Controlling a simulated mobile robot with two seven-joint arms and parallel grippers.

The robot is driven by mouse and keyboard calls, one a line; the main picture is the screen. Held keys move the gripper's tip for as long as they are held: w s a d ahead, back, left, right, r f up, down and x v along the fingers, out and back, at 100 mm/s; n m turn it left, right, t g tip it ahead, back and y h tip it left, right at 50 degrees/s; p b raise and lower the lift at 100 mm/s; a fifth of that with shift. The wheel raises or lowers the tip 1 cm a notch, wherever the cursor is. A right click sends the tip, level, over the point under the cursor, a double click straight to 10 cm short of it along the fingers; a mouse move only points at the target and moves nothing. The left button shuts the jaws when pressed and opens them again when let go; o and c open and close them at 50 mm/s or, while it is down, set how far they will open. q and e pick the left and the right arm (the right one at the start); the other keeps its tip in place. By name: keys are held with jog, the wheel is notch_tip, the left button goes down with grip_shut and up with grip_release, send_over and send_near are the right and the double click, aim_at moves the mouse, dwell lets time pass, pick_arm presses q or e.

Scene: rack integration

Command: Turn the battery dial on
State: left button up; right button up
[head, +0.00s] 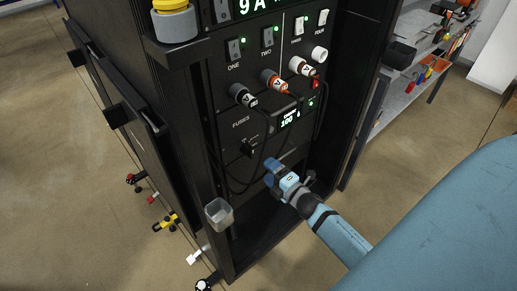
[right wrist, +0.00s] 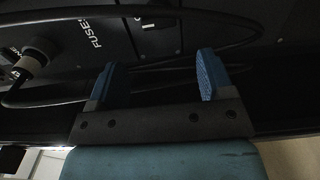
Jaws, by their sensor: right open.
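A dark knob (head: 249,148), which looks like the battery dial, sits on the lower panel of the black rack (head: 165,130), left of a small display (head: 288,120) that reads 100. Its setting is too small to tell. My right gripper (head: 272,172) is in front of the rack, below and slightly right of the knob. In the right wrist view its two blue fingers (right wrist: 156,76) are apart with nothing held between them. A black cable (right wrist: 150,92) passes beyond the fingers, with the panel's FUSES lettering above. My left gripper is not in view.
Thick plugs, such as the orange-ringed one (head: 276,82), and hanging black cables (head: 218,150) crowd the panel. Switches (head: 235,48) with green lights are above. A shelf (head: 405,75) stands at right.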

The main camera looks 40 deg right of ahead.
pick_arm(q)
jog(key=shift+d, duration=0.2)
pick_arm(e)
jog(key=shift+s+d, duration=0.15)
jog(key=shift+s, duration=1.6)
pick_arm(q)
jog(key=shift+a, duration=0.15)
pick_arm(e)
jog(key=s+a+f+m+g+y, duration=0.1)
jog(key=s+a+f+m+g, duration=0.1)
jog(key=s+a+m+g, duration=0.5)
jog(key=s+a+f+m+g+y, duration=0.1)
jog(key=s+a+m, duration=0.5)
jog(key=a+m, duration=0.5)
pick_arm(q)
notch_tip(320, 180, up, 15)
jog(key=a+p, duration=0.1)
jog(key=p, duration=1.7)
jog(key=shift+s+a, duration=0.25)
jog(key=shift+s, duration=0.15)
pick_arm(e)
notch_tip(320, 180, up, 14)
jog(key=n+t, duration=0.1)
jog(key=n, duration=0.1)
jog(key=shift+d+r, duration=0.25)
jog(key=shift+d, duration=0.1)
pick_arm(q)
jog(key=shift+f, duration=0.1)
pick_arm(e)
jog(key=shift+s, duration=0.1)
